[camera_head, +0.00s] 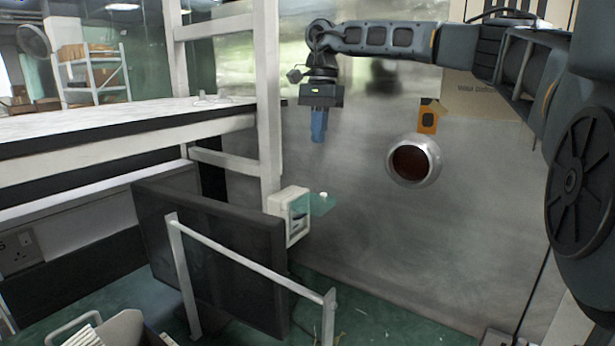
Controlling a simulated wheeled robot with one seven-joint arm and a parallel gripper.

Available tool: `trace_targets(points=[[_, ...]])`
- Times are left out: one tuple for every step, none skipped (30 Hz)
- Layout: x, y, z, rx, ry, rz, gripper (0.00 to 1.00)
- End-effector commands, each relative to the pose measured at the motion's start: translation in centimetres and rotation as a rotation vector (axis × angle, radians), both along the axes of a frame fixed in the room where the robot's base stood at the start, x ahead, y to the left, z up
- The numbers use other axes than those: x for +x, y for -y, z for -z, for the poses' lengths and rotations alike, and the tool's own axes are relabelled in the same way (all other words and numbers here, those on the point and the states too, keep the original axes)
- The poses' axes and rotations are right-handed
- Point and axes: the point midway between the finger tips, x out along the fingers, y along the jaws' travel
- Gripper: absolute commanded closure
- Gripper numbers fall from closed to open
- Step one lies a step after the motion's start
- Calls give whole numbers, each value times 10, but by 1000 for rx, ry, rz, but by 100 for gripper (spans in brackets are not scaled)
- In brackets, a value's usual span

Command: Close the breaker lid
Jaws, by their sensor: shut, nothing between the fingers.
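The breaker box (289,217) is a small white box low in the middle of the view, beside a white post. The inside of the box is partly hidden.
A dark panel (215,255) and a white rail (250,265) stand in front of the box to the left. A white bench (130,125) fills the left. A round metal port (414,160) with a dark red centre is on the metal wall (400,235) at right.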

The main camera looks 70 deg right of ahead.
Motion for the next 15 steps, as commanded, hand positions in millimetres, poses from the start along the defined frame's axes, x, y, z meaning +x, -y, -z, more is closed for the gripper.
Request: trace_targets(points=[[-10, 9, -5, -23, -20, 10, 100], [-14, 12, -8, -31, -28, 15, 100], [-18, 15, -9, -38, -36, 18, 100], [-20, 16, -9, -41, -40, 19, 100], [-21, 16, -9, -43, -42, 19, 100], [-21, 17, -8, -45, -43, 19, 100], [-21, 16, -6, -44, -43, 19, 100], [-21, 16, -5, -44, -43, 18, 100], [-20, 16, -2, -43, -42, 18, 100], [-20, 16, 1, -43, -42, 18, 100], [-20, 15, 4, -43, -42, 18, 100], [-20, 15, 8, -42, -41, 18, 100], [-20, 15, 11, -42, -41, 18, 100], [-20, 14, 15, -42, -41, 18, 100], [-20, 14, 21, -42, -41, 17, 100]])
